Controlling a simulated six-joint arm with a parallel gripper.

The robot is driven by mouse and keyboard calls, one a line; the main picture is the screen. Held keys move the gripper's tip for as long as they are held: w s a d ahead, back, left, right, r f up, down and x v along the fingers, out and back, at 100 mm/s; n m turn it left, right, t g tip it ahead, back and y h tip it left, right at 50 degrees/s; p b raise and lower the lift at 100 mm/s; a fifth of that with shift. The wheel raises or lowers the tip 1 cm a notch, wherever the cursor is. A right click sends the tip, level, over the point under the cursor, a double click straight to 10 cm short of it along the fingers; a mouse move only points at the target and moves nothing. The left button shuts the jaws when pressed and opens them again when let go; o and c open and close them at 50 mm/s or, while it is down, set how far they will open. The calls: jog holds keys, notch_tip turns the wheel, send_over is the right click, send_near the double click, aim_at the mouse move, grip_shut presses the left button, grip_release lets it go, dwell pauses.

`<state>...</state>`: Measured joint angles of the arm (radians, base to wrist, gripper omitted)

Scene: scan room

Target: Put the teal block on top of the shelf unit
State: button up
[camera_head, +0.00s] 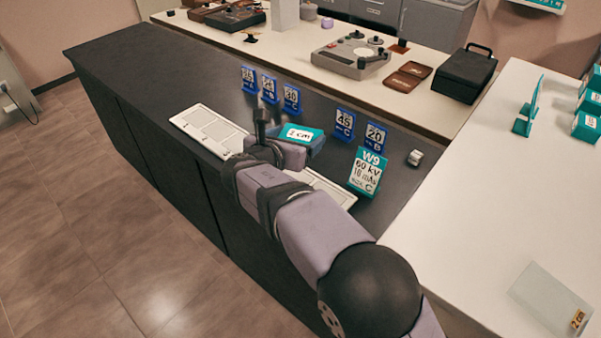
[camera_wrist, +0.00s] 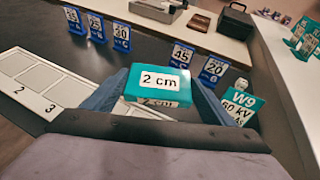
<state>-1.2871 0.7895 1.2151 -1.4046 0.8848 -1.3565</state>
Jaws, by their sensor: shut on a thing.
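My gripper (camera_head: 288,138) is shut on a teal block (camera_head: 301,133) with a white "2 cm" label, held above the dark counter. In the wrist view the teal block (camera_wrist: 158,84) sits between the two fingers of my gripper (camera_wrist: 157,98), its labelled faces toward the camera. I cannot clearly make out a shelf unit. Other teal blocks (camera_head: 588,102) with white labels stand at the right edge of the head view, and what supports them is mostly cut off.
Blue number cards (camera_head: 292,98) and a teal W9 card (camera_head: 367,171) stand on the dark counter (camera_head: 150,75). A white numbered tray (camera_wrist: 30,85) lies under my arm. The white right-hand table (camera_head: 475,210) has a clear plate (camera_head: 548,300) and much free room.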

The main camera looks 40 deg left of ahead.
aim_at(297, 175)
jog(key=shift+f, duration=4.75)
jog(key=shift+f, duration=0.15)
jog(key=o, duration=1.1)
jog(key=shift+o, duration=0.5)
jog(key=shift+b+v, duration=0.75)
jog(key=shift+v, duration=2.95)
